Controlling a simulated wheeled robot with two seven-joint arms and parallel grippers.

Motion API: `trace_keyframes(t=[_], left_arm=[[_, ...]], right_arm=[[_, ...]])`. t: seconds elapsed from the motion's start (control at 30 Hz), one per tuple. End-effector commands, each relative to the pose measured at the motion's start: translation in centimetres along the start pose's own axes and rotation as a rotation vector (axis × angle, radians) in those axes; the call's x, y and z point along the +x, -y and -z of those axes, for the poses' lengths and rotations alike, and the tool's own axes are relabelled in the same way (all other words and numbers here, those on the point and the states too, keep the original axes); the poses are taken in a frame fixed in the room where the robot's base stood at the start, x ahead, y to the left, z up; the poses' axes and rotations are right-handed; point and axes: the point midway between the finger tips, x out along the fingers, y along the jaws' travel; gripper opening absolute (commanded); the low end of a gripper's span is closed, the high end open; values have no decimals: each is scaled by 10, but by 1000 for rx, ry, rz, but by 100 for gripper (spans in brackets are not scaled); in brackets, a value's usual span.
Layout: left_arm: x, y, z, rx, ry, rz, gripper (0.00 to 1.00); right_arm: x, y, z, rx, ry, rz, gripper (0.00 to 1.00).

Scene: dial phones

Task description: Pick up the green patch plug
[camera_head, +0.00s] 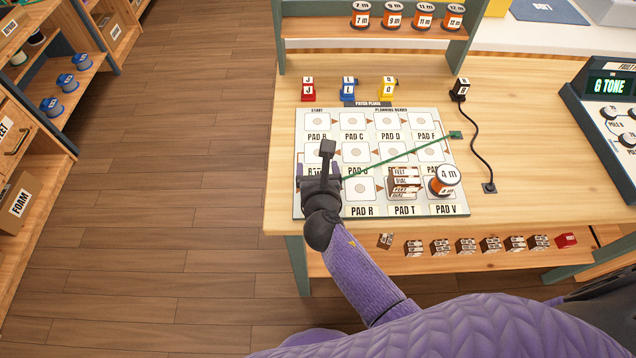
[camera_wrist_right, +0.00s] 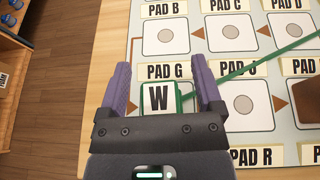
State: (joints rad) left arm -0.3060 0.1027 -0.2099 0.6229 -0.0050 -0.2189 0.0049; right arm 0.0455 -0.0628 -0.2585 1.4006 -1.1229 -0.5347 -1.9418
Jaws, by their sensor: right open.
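The green patch plug (camera_wrist_right: 158,98) has a white top marked W and a green edge. It sits on the board (camera_wrist_right: 215,52) just below the PAD G label. A green cord (camera_head: 400,157) runs from it to a small green anchor (camera_head: 456,135) at the board's right edge. My right gripper (camera_wrist_right: 159,72) is open, with one purple finger on each side of the plug; I cannot tell whether they touch it. In the head view my right gripper (camera_head: 321,172) hides the plug. My left gripper is not in view.
Red (camera_head: 308,90), blue (camera_head: 348,90) and yellow (camera_head: 387,89) plugs stand behind the board. A black plug (camera_head: 460,88) with a cord stands to their right. A stack of brown blocks (camera_head: 404,184) and a 4 m spool (camera_head: 446,181) sit on the board's lower right.

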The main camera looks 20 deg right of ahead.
Motion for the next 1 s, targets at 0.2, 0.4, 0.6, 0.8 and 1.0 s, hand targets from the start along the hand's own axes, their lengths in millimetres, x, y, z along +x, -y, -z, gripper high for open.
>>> trace_keyframes(t=[0.2, 0.4, 0.6, 0.8, 1.0], left_arm=[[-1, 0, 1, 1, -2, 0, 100], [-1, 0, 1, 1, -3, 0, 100], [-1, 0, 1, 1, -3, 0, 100], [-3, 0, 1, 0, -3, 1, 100], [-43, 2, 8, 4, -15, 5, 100]], right_arm=[[-1, 0, -1, 0, 0, 0, 67], [-1, 0, -1, 0, 0, -1, 25], [-1, 0, -1, 0, 0, -1, 0], [-2, 0, -2, 1, 1, -1, 0], [-21, 0, -51, 1, 6, -1, 0]])
